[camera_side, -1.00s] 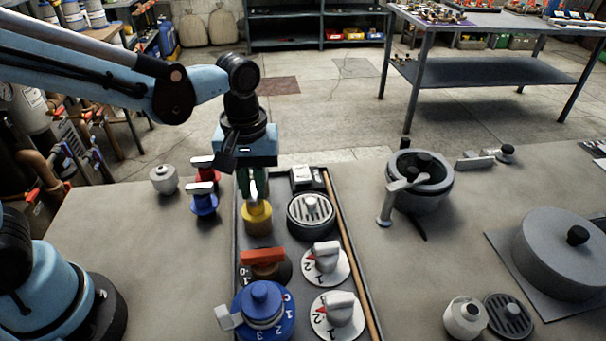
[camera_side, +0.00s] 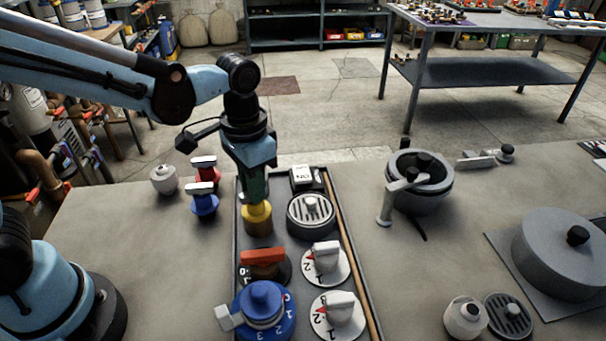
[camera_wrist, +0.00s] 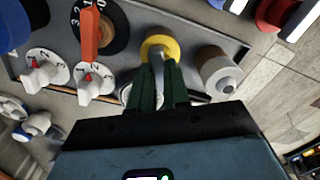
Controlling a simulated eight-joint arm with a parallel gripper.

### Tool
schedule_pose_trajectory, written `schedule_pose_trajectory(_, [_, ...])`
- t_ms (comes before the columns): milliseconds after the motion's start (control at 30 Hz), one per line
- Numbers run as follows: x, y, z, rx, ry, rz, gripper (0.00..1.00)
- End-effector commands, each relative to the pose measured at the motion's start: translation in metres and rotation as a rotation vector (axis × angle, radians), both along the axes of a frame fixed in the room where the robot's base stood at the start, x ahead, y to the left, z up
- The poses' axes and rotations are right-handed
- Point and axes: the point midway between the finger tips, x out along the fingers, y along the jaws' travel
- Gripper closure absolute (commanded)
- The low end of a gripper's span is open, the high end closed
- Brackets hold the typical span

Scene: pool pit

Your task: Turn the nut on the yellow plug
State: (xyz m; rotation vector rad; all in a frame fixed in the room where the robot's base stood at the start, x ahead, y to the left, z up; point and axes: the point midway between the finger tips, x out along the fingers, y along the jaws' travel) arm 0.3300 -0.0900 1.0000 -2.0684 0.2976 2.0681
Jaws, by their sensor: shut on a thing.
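The yellow plug (camera_side: 257,217) stands upright in the tray, on a brownish base, between the grey slotted drain cover and the tray's left rim. It also shows in the wrist view (camera_wrist: 160,46) at the top centre. My gripper (camera_side: 256,197) points straight down over it. Its green fingers (camera_wrist: 158,85) are shut on the pale nut (camera_wrist: 157,56) on top of the plug. The nut is mostly hidden by the fingers in the side view.
The tray (camera_side: 333,200) also holds an orange-handled dial (camera_side: 263,258), white dials (camera_side: 326,263) and a blue dial valve (camera_side: 262,310). Red (camera_side: 205,170) and blue (camera_side: 203,200) valves stand left of it. A grey pot (camera_side: 420,185) stands right.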

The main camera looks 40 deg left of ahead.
Motion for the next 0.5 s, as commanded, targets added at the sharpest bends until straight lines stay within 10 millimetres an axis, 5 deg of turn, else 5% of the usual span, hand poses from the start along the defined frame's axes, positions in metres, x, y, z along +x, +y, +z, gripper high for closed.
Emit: schedule_pose_trajectory(500, [-0.0002, 0.0001, -0.0001, 0.000, 0.001, -0.491, 1.00])
